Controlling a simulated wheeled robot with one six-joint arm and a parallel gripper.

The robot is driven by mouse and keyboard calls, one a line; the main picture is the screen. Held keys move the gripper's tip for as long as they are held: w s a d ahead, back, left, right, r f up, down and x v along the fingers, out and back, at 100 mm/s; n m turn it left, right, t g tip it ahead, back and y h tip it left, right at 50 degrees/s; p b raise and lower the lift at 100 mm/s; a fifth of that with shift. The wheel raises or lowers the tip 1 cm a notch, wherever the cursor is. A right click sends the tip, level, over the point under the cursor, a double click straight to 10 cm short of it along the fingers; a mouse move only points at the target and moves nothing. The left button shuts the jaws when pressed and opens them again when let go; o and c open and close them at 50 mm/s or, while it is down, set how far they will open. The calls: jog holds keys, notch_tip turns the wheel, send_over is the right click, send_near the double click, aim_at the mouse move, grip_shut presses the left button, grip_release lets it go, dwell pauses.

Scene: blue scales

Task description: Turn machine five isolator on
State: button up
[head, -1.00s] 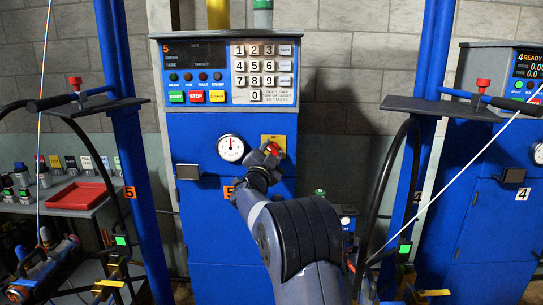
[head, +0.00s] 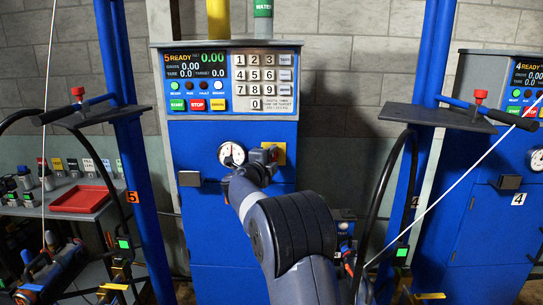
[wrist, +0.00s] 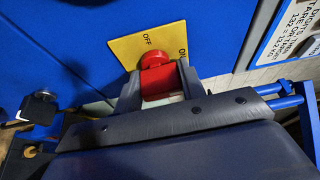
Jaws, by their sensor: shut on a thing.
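Machine five (head: 233,125) is a blue cabinet with a keypad and a lit display (head: 196,65) reading "5 READY". Its isolator has a yellow plate (head: 280,150) on the front, right of a round dial. In the wrist view, the plate (wrist: 125,50) carries the words OFF and ON. The isolator's red knob (wrist: 154,62) sits between the two fingers of my gripper (wrist: 160,88). In the head view, my gripper (head: 264,160) is at the plate and hides most of the knob. My gripper is shut on the red knob.
Blue posts with dark shelves (head: 455,117) stand on both sides of the machine. A table with a red tray (head: 82,199) is at the left. Machine four (head: 480,190) stands at the right. A hanging hose and cables are near my arm.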

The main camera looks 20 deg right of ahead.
jog(key=shift+m, duration=0.3)
dwell(0.4)
jog(key=o, duration=1)
jog(key=b+v, duration=0.1)
jog(key=v, duration=0.9)
jog(key=shift+s+a+b, duration=0.25)
jog(key=shift+s+b, duration=0.05)
jog(key=shift+b, duration=0.05)
jog(key=shift+w, duration=0.1)
jog(key=p+x, duration=0.2)
jog(key=x, duration=0.8)
jog(key=shift+w+d, duration=0.25)
jog(key=shift+d, duration=0.1)
